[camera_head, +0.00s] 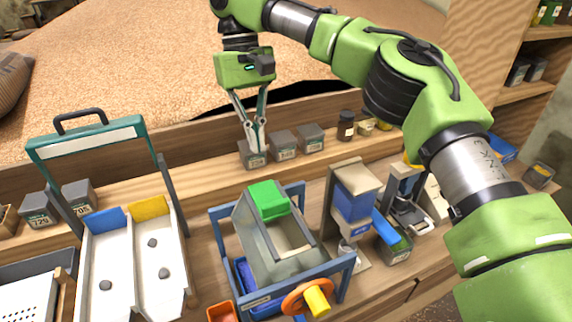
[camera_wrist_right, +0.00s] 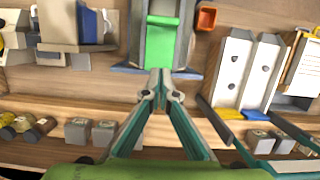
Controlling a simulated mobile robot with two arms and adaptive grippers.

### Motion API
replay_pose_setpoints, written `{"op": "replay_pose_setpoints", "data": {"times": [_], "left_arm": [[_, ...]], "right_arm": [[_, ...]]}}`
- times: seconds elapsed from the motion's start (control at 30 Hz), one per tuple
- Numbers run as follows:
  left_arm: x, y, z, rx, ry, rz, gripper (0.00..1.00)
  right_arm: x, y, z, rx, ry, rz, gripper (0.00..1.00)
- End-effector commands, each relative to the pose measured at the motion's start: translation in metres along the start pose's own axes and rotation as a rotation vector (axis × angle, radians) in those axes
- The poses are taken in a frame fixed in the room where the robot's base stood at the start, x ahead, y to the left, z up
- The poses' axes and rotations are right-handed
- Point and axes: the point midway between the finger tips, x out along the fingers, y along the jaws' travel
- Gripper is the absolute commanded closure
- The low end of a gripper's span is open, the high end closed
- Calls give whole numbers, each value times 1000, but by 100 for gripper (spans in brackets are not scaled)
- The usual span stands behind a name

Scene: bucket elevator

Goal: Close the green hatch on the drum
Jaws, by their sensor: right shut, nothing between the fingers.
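The grey drum (camera_head: 262,250) sits in a blue frame on the bench, with an orange wheel and yellow knob at its front. The green hatch (camera_head: 268,200) is at the drum's far upper end, and a pale, opening-like recess (camera_head: 291,238) shows in front of it. The hatch also shows in the right wrist view (camera_wrist_right: 161,43), just beyond my fingertips. My right gripper (camera_head: 255,149) points down behind the drum, above the small grey boxes, its fingers together and empty. It is apart from the hatch. My left gripper is not in view.
A two-lane white tray (camera_head: 130,262) with dark stones stands left of the drum. A blue-and-grey dispenser (camera_head: 352,205) stands to its right. Small grey boxes (camera_head: 283,146) line the back ledge. An orange cup (camera_head: 221,312) is at the drum's front left.

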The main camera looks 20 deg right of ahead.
Motion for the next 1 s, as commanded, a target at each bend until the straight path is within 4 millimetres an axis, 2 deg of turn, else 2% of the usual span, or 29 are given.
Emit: {"op": "replay_pose_setpoints", "data": {"times": [0.03, 0.1, 0.2, 0.27, 0.5, 0.57, 0.73, 0.9, 1.0], "left_arm": [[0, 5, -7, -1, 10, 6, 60], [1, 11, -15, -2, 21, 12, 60], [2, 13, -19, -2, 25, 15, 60], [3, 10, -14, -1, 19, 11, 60], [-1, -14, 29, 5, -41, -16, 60], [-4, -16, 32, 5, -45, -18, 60], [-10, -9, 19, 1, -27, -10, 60], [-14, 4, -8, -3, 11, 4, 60], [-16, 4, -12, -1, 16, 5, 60]], "right_arm": [[-8, 2, 2, 15, 7, -4, 100], [-13, 4, 3, 26, 9, -9, 100], [-8, 5, 3, 27, 10, -10, 100], [-2, 5, 3, 26, 9, -10, 100], [39, 5, 4, 26, 6, -9, 100], [52, 5, 3, 26, 8, -8, 100], [88, 4, 4, 25, 7, -9, 100], [89, 3, 22, 25, 10, -9, 100], [91, 3, 30, 25, 11, -10, 100]]}}
